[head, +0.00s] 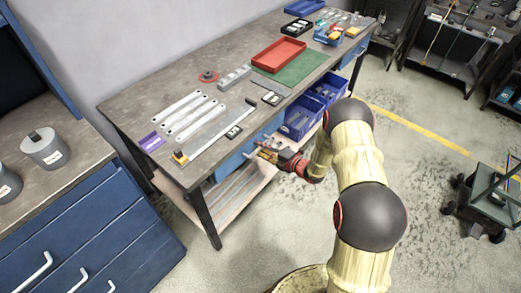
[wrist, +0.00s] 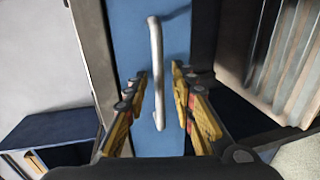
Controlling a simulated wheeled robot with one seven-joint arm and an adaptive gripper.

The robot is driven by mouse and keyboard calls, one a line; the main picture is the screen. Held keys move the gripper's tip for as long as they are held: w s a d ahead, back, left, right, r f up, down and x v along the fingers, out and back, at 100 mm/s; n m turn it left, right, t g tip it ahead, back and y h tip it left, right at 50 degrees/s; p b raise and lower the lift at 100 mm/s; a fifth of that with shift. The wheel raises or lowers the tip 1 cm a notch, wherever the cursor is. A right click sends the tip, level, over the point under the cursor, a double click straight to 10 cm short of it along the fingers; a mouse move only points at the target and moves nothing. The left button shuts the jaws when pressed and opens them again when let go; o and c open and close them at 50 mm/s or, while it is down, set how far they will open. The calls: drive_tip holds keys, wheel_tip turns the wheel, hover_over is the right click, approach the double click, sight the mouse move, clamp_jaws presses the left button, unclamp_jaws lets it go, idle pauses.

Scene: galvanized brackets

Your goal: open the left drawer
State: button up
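The left drawer's blue front (head: 232,162) sits under the near end of the workbench and looks shut. It also fills the middle of the wrist view (wrist: 178,40). Its pale bar handle (wrist: 155,50) runs up and down in the wrist view, with its lower end between my fingers. My gripper (head: 258,149) is at the drawer front in the head view. In the wrist view my gripper (wrist: 159,76) is open, one finger on each side of the handle, with gaps visible. Contact with the handle cannot be told. The handle is not clear in the head view.
The workbench top (head: 140,105) carries metal strips, a red tray (head: 278,53) and a green mat (head: 300,68). Blue bins (head: 300,118) stand below, right of my gripper. A lower shelf (head: 240,190) lies beneath the drawer. A blue cabinet (head: 100,235) stands at left. Floor in front is open.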

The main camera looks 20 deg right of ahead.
drive_tip(key=shift+w, duration=0.1)
drive_tip(key=shift+c, duration=1)
drive_tip(key=c, duration=0.4)
clamp_jaws()
